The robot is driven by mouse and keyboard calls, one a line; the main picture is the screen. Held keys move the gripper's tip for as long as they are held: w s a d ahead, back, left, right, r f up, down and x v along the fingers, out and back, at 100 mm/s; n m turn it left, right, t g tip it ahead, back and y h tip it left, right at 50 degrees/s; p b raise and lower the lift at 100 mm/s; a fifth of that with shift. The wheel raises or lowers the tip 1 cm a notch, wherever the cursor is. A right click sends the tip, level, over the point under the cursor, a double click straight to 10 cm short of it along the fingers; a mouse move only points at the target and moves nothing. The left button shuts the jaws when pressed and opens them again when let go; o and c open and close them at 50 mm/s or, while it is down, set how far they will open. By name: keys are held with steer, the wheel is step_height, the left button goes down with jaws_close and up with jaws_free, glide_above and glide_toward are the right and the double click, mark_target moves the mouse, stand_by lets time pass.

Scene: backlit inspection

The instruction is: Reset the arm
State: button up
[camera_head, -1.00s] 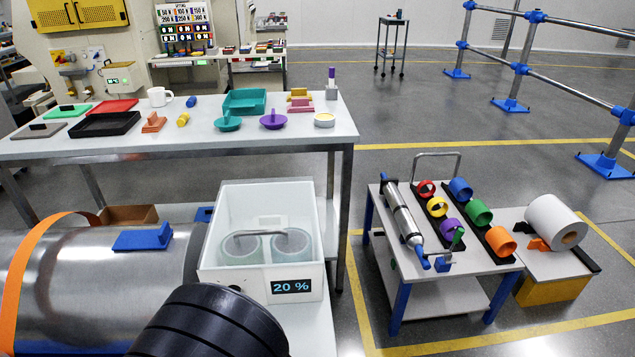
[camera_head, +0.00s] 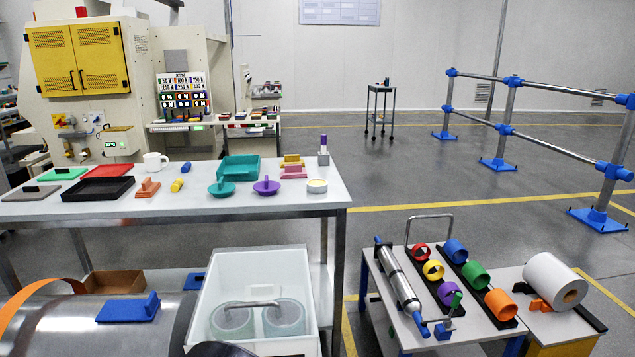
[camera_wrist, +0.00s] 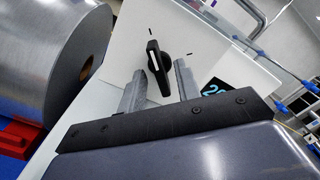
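In the wrist view my gripper (camera_wrist: 160,82) is open, with its two grey fingers spread apart and nothing between them that I can see held. A black knob (camera_wrist: 157,62) with a white line stands on a white panel (camera_wrist: 192,40) just beyond the fingertips. Whether the fingers touch it I cannot tell. A dark display (camera_wrist: 217,90) with a partly hidden number sits right of the fingers. In the head view my gripper is not visible. Only a dark piece of my arm shows at the bottom edge, by the white box (camera_head: 203,308) with two round vessels.
A white table (camera_head: 215,208) with trays, a mug and small parts stands ahead. A large metal cylinder (camera_head: 70,325) lies at lower left. A low cart (camera_head: 380,318) with colored rings stands at right, beside a paper roll (camera_head: 552,281). Blue-footed rails (camera_head: 553,95) stand behind, with open floor before them.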

steer(key=s, duration=0.6)
steer(key=s+d, duration=0.1)
steer(key=s, duration=0.3)
steer(key=shift+s, duration=0.1)
steer(key=w, duration=0.7)
steer(key=w+a+b, duration=0.1)
steer(key=w, duration=0.3)
steer(key=shift+f, duration=0.2)
steer(key=shift+s+m+b, duration=0.15)
steer(key=shift+m+b, duration=0.75)
steer(key=shift+m, duration=0.1)
steer(key=m+b, duration=0.4)
steer(key=shift+a+m+b, duration=0.1)
steer(key=shift+m+b, duration=1)
steer(key=shift+b, duration=0.05)
steer(key=shift+r+m+b, duration=0.15)
steer(key=shift+m+b, duration=0.35)
steer(key=shift+m, duration=0.2)
